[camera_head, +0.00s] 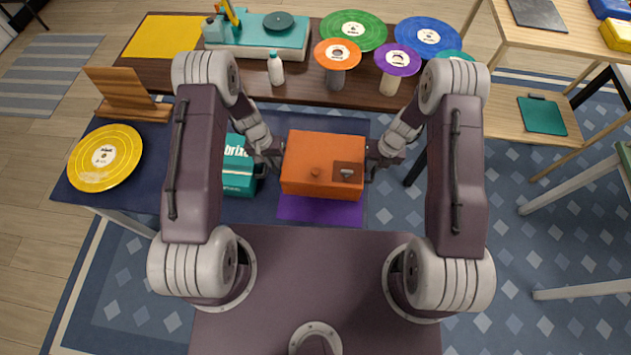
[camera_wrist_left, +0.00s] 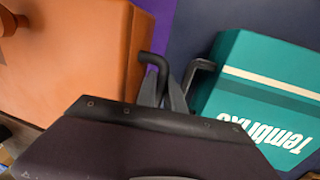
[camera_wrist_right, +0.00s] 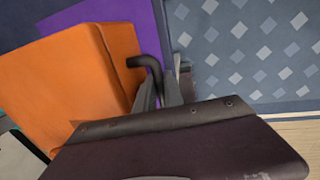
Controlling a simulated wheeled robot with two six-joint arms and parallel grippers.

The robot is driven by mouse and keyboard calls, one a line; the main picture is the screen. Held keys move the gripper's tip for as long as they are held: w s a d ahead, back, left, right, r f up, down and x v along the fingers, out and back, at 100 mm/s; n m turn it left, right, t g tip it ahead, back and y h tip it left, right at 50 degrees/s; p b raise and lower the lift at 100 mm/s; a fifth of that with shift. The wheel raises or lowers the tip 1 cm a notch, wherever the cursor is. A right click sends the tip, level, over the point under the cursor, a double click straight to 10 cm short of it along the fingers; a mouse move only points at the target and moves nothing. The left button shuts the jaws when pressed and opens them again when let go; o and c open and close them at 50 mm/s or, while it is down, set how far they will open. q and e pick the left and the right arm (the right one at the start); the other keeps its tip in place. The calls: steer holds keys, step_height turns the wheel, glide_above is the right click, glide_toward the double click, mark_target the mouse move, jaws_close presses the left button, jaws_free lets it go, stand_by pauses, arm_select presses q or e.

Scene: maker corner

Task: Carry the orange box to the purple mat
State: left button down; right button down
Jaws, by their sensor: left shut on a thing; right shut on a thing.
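The orange box (camera_head: 322,150) is between my two grippers, with a knob and a dark plate on its front. It covers much of the purple mat (camera_head: 320,211); I cannot tell whether it touches the mat or is held above it. My left gripper (camera_head: 270,160) is shut on a black handle (camera_wrist_left: 152,62) at the box's left side. My right gripper (camera_head: 374,160) is shut on the matching black handle (camera_wrist_right: 146,64) at its right side. The mat also shows beside the box in the right wrist view (camera_wrist_right: 140,14).
A teal box (camera_head: 238,170) with white lettering stands close left of my left gripper, partly hidden by my arm. A yellow disc (camera_head: 105,157) and a wooden stand (camera_head: 125,92) are further left. Several coloured discs, a white bottle (camera_head: 275,69) and a teal turntable (camera_head: 255,38) stand behind.

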arm_select(q)
steer(key=shift+w+f, duration=0.1)
steer(key=shift+f, duration=0.4)
arm_select(e)
steer(key=shift+d+f, duration=0.15)
steer(key=shift+f, duration=0.35)
arm_select(q)
steer(key=shift+r, duration=0.1)
arm_select(e)
steer(key=shift+w+r, duration=0.1)
